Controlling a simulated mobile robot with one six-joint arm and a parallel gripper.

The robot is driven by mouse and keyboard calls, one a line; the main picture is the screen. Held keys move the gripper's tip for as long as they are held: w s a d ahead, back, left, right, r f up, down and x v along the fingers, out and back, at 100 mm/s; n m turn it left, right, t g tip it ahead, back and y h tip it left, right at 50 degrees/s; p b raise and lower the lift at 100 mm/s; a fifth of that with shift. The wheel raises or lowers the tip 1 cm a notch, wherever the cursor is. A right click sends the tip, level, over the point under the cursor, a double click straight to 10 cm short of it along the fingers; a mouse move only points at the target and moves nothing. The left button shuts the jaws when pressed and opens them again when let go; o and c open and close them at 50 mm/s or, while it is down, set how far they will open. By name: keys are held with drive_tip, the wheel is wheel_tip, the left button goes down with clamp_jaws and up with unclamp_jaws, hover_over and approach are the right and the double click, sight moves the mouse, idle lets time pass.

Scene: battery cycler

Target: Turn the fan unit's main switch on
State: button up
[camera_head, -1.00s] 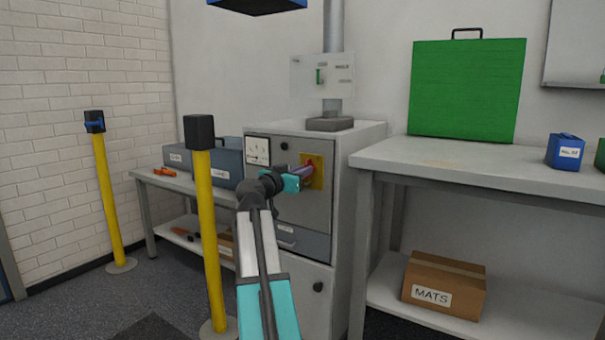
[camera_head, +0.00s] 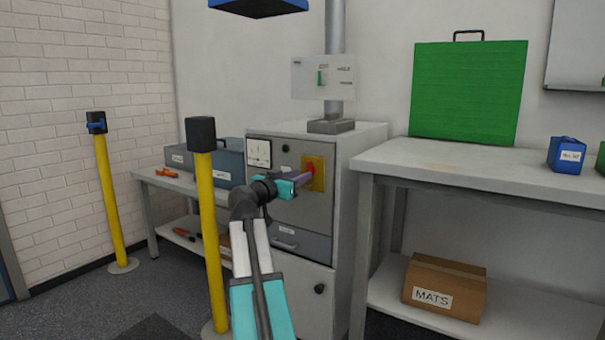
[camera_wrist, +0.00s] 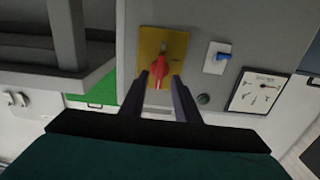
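The fan unit is a grey cabinet (camera_head: 352,160) with a duct rising from its top. Its main switch is a red rotary handle (camera_wrist: 158,69) on a yellow plate (camera_wrist: 150,42). In the head view the red handle (camera_head: 311,168) is partly covered by my fingers, with the yellow plate (camera_head: 319,180) behind. My gripper (camera_head: 310,175) points at the plate. In the wrist view my gripper (camera_wrist: 160,76) is open, one finger on each side of the red handle, with gaps visible. I cannot tell whether the fingertips reach past the handle's front.
A yellow post (camera_head: 212,240) stands left of my arm. A workbench (camera_head: 470,172) stands to the right.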

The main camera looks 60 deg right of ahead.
drive_tip(key=a+p, duration=0.3)
drive_tip(key=a, duration=0.7)
drive_tip(key=shift+a, duration=0.15)
drive_tip(key=shift+r, duration=0.1)
